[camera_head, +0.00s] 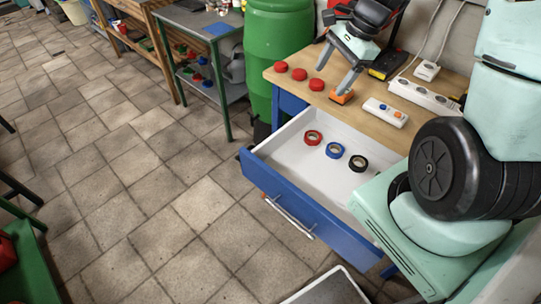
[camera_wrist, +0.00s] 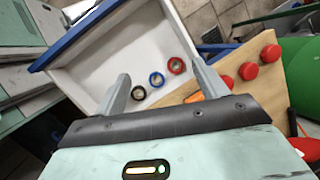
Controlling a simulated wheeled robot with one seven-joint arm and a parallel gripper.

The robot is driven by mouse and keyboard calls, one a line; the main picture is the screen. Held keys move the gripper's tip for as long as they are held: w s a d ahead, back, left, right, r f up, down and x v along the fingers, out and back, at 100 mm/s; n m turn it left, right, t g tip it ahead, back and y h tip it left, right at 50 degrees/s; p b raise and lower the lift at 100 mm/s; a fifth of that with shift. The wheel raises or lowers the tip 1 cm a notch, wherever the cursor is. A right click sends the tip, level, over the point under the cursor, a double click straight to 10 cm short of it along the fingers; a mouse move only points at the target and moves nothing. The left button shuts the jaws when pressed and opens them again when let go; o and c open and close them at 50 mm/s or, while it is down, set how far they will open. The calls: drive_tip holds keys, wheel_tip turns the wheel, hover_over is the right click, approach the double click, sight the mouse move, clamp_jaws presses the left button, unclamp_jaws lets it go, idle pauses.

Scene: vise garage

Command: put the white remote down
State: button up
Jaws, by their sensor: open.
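The white remote (camera_head: 385,112), with small coloured buttons on top, lies flat on the wooden worktop (camera_head: 382,137), near its front edge. My gripper (camera_head: 334,76) is above the worktop, to the left of the remote and apart from it. Its two fingers are spread with nothing held between them, as the wrist view (camera_wrist: 160,72) also shows. I cannot make out the remote in the wrist view.
A blue drawer (camera_head: 295,215) stands open below the worktop, with red, blue and black tape rolls inside. Several red round pieces (camera_head: 299,74), an orange item (camera_head: 342,96) and a white power strip (camera_head: 425,96) are on the worktop. A green barrel (camera_head: 272,45) stands left.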

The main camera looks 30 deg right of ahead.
drive_tip(key=s+a+r+n+g, duration=0.25)
drive_tip(key=a+n, duration=0.55)
drive_tip(key=a, duration=0.5)
drive_tip(key=s+a+r+n+h, duration=0.1)
drive_tip(key=s+a+n+h, duration=0.1)
drive_tip(key=s+a+n, duration=1.3)
drive_tip(key=n, duration=0.3)
drive_tip(key=shift+s+r+h, duration=0.25)
drive_tip(key=shift+r+h, duration=0.1)
drive_tip(key=shift+h, duration=0.05)
